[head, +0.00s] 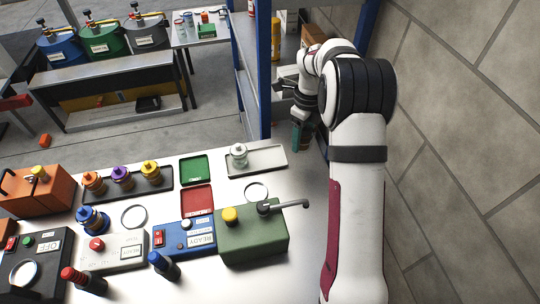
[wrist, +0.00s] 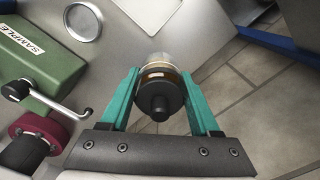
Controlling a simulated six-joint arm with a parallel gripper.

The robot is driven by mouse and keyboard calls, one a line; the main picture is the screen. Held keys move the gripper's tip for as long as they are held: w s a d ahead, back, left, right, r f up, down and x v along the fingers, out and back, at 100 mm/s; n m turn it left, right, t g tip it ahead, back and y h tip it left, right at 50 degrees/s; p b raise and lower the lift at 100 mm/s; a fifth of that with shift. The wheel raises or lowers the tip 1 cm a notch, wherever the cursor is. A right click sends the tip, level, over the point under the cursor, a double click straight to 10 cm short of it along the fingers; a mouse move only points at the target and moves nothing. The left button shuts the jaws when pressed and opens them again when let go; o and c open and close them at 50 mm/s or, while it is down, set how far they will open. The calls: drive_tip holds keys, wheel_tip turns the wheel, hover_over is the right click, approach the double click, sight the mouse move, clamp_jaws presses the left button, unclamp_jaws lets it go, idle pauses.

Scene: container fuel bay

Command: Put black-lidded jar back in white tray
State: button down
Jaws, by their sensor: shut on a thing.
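My gripper (wrist: 157,80) is shut on the black-lidded jar (wrist: 158,98), with one teal finger on each side of it in the wrist view. The jar's black lid faces the wrist camera, with a clear rim beyond. In the head view my gripper (head: 298,134) is just right of the white tray (head: 270,160), near the bench's right edge; the jar there is mostly hidden by the gripper and arm. The white tray holds a clear jar with a pale lid (head: 239,154) at its left end. In the wrist view a pale tray (wrist: 152,14) shows at the top edge.
A green box with a crank handle (head: 252,230) stands in front of the tray, with a metal ring (head: 256,191) between them. Green (head: 194,167) and red (head: 197,198) trays lie to the left. A blue shelf post (head: 256,70) rises behind the tray. A block wall (head: 460,130) is at right.

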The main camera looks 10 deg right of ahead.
hover_over(269, 158)
drive_tip(key=f, duration=0.5)
drive_tip(key=shift+s+d+f, duration=0.2)
drive_tip(key=shift+w+a+f, duration=0.1)
drive_tip(key=shift+a+f, duration=0.1)
drive_tip(key=shift+f, duration=1.95)
drive_tip(key=shift+f, duration=0.1)
drive_tip(key=shift+c, duration=0.6)
unclamp_jaws()
